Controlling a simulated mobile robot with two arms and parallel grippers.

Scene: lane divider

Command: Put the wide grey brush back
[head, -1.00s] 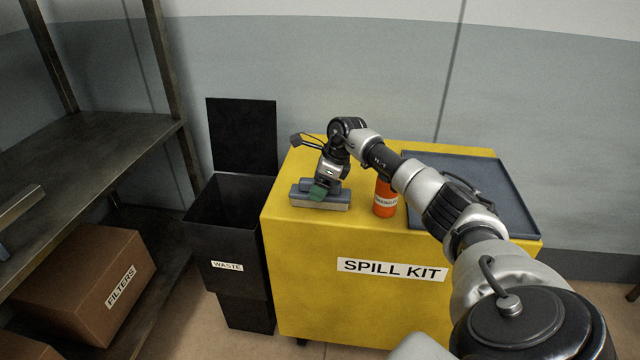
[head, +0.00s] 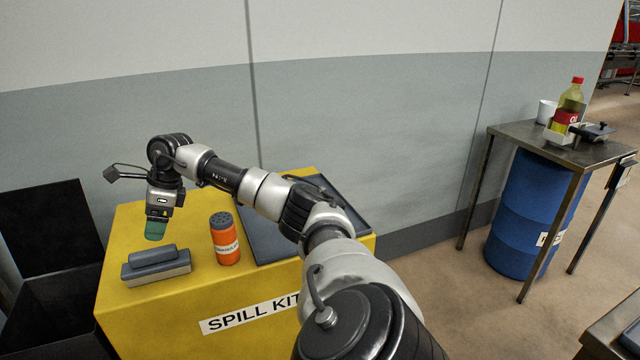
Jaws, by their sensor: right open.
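The wide grey brush (head: 156,264) lies on the left front part of the yellow spill kit cart's top (head: 122,232). It has a dark grey grip on top and a lighter block below. My right gripper (head: 155,232) is open and empty, pointing down. In the picture its green-tipped end shows just above the brush, apart from it. My left gripper is not in view.
An orange canister (head: 225,240) stands right of the brush. A dark tray (head: 270,240) lies on the cart behind my right arm. A black waste bin (head: 45,300) stands left of the cart. At right, a metal table (head: 520,132) holds a bottle (head: 568,108) and white cup (head: 546,112), with a blue drum (head: 535,210) below.

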